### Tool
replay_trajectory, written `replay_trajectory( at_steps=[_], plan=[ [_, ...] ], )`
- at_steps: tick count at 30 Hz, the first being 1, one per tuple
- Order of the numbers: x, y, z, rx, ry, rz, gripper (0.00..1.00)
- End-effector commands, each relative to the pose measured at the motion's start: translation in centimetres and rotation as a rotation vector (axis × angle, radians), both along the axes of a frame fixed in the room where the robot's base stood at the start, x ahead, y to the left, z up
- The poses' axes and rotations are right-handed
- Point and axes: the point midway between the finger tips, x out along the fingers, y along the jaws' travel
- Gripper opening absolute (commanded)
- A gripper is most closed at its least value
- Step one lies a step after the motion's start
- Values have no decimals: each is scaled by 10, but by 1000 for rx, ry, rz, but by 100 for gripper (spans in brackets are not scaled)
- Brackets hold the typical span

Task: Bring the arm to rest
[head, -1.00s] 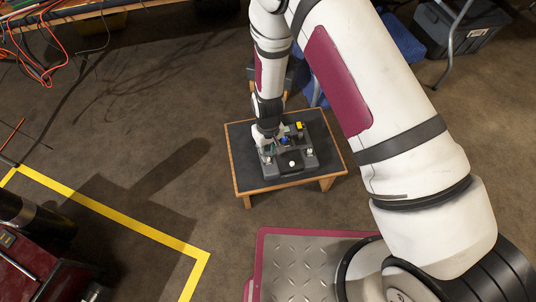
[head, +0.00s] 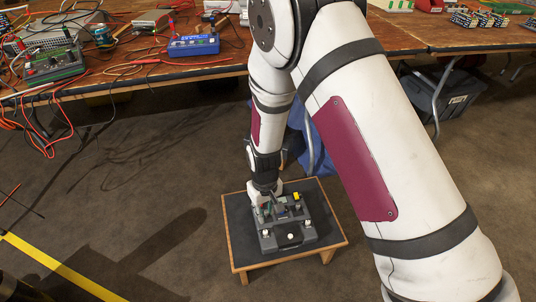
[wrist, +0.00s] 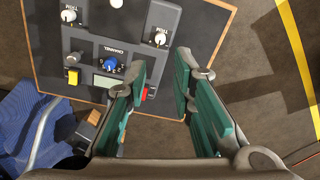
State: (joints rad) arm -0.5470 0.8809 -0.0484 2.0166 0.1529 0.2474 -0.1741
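My gripper (wrist: 164,78) is open, with nothing between its green-padded fingers in the wrist view. In the head view my gripper (head: 264,200) hangs down at the rear left part of a dark grey control box (head: 288,239). Whether it touches the box cannot be told. In the wrist view the box (wrist: 130,50) shows two TRIM knobs, a blue CHANNEL knob (wrist: 110,63), a yellow button (wrist: 73,78) and a small display. A red part (wrist: 148,94) is partly hidden by the left finger. The box rests on a small wood-edged table (head: 238,250).
A long wooden workbench (head: 140,68) with instruments and cables crosses the back. A blue chair (wrist: 35,130) stands close behind the small table. A grey bin (head: 455,95) is under the bench. Yellow floor tape (head: 60,268) runs at left; open floor lies between.

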Motion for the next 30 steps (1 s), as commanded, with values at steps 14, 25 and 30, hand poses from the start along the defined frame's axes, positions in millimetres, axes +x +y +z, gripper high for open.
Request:
replay_trajectory(
  at_steps=[14, 25, 30],
  plan=[
    [6, -27, 99, 31, 1, -85, 23],
    [-38, -94, 243, 55, 7, -223, 23],
    [-75, -126, 294, 58, 6, -285, 23]
  ],
)
